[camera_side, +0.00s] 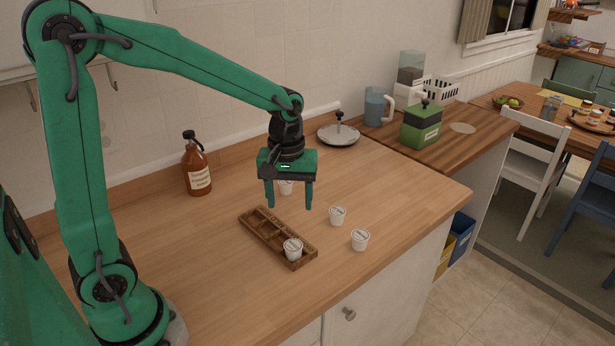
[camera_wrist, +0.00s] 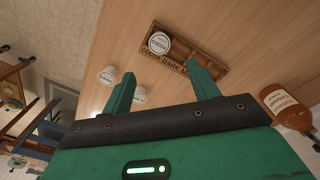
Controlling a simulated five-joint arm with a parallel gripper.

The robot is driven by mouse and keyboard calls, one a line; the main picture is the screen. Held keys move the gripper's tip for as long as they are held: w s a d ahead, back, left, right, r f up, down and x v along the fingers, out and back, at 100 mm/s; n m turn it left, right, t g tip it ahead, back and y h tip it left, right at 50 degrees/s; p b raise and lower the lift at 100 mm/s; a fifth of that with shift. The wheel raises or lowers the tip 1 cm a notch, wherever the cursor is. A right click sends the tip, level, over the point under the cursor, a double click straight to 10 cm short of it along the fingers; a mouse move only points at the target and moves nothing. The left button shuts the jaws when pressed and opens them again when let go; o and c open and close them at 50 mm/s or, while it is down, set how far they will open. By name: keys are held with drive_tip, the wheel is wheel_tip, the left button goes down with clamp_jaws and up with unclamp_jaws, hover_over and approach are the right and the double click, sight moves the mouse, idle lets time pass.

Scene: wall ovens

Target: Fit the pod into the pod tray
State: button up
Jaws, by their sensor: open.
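The pod tray (camera_side: 262,236) is a brown wooden tray with a row of compartments, lying on the counter. One white pod (camera_side: 293,250) sits in its near-right end compartment; the other compartments look empty. In the wrist view the tray (camera_wrist: 176,60) shows lettering along its edge, with the labelled pod (camera_wrist: 160,43) at its left end. Two loose white pods, one (camera_side: 338,215) and another (camera_side: 360,239), stand right of the tray. A third loose pod (camera_side: 286,188) is partly hidden behind my gripper. My gripper (camera_side: 289,203) is open and empty, pointing down above the counter behind the tray.
A brown bottle (camera_side: 197,166) stands at the back left by the wall. A pan lid (camera_side: 338,134), a blue jug (camera_side: 377,106) and a green box (camera_side: 421,125) are at the back right. The counter's front edge lies close to the right-hand loose pods.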

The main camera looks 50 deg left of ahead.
drive_tip(key=s+r+m+t, duration=0.5)
drive_tip(key=s+r+m, duration=0.4)
drive_tip(key=s, duration=0.4)
drive_tip(key=shift+s+d, duration=0.25)
drive_tip(key=shift+s, duration=0.05)
